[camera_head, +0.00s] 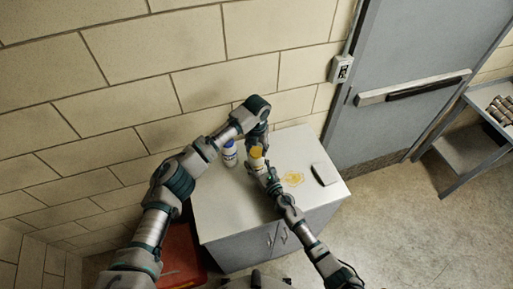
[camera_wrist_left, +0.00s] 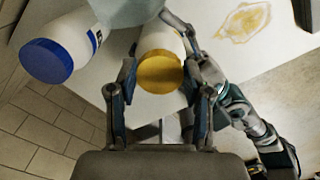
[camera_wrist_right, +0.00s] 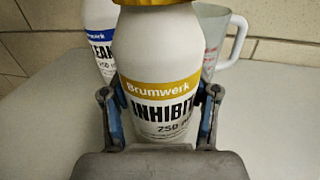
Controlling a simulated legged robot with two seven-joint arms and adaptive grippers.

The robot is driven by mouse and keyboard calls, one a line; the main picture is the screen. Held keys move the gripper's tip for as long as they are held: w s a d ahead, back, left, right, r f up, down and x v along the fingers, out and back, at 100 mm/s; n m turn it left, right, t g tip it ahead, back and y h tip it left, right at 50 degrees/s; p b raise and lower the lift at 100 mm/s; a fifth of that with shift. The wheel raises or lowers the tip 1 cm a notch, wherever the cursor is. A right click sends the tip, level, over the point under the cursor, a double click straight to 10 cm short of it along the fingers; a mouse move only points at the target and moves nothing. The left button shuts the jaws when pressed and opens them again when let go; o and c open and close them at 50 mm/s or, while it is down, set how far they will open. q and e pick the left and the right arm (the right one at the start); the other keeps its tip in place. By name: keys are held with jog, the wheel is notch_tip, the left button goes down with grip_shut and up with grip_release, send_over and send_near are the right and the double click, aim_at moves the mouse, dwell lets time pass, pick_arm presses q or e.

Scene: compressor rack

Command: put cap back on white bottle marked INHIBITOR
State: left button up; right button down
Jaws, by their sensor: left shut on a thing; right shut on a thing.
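The white INHIBITOR bottle (camera_wrist_right: 160,60), with a yellow band on its label, stands upright between the fingers of my right gripper (camera_wrist_right: 160,112), which is shut on it. The yellow cap (camera_wrist_left: 160,73) is at the top of the bottle, and its lower edge shows in the right wrist view (camera_wrist_right: 155,2). My left gripper (camera_wrist_left: 163,95) comes from above and is shut on the cap. In the head view the bottle (camera_head: 258,166) and cap (camera_head: 256,152) show small between both arms. I cannot tell whether the cap is threaded on or only resting there.
A white bottle with a blue cap (camera_head: 229,155) stands left of the held one on the white cabinet top (camera_head: 215,205). A clear jug (camera_wrist_right: 225,35) stands behind. A yellow stain (camera_head: 293,179) and a grey flat item (camera_head: 325,174) lie at the right. The wall is close behind.

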pick_arm(q)
jog(key=o, duration=0.7)
jog(key=shift+d, duration=0.1)
pick_arm(e)
jog(key=shift+f, duration=0.1)
pick_arm(q)
jog(key=shift+r, duration=0.15)
jog(key=shift+r, duration=2.1)
jog(key=shift+c, duration=0.5)
